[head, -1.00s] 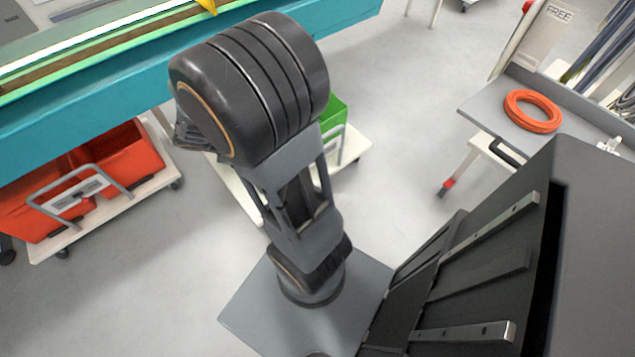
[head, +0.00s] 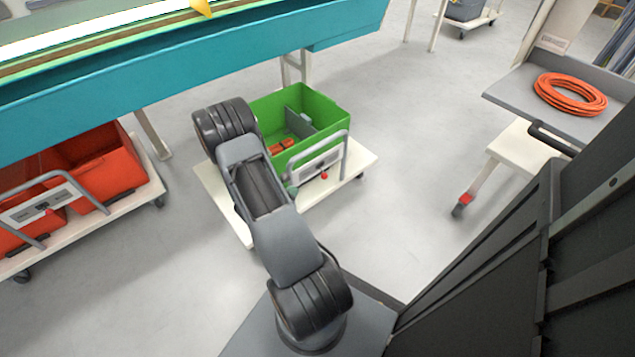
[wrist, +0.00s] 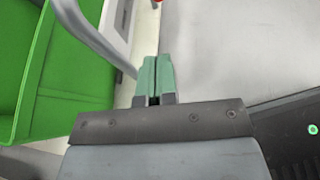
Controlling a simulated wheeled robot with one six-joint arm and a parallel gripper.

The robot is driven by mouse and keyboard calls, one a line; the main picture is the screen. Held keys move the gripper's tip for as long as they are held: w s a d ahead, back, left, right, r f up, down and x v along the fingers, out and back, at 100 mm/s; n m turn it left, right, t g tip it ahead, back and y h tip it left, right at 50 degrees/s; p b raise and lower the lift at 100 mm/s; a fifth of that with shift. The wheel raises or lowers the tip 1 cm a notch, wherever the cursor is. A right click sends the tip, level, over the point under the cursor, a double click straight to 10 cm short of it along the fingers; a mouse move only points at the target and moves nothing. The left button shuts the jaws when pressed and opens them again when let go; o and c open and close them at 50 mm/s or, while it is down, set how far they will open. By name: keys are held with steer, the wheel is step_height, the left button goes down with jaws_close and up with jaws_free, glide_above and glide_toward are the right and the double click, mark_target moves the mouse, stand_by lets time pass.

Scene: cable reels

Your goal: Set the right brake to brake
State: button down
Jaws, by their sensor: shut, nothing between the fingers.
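A white panel (head: 314,166) with a small red knob (head: 324,176) is on the grey handle of the white dolly (head: 362,163) that carries a green crate (head: 325,103). The panel's lettering is too small to read, so I cannot tell the brake's setting. In the wrist view, my gripper (wrist: 157,62) has green fingers, shut together and empty. The grey handle (wrist: 95,38) and the green crate (wrist: 60,70) are left of the fingers. A bit of red (wrist: 158,2) shows at the top edge, ahead of the fingertips. In the head view, my arm mostly hides the gripper.
A second dolly (head: 150,190) with red crates (head: 110,170) and a similar panel (head: 38,205) stands left. A teal bench (head: 180,72) spans the back. A grey shelf with an orange cable coil (head: 570,94) is right. Floor between is clear.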

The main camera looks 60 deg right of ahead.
steer(key=b, duration=0.5)
glide_toward(324, 176)
steer(key=d+f, duration=0.4)
steer(key=shift+s+d+f, duration=0.15)
steer(key=shift+s+d, duration=0.1)
steer(key=shift+d, duration=0.7)
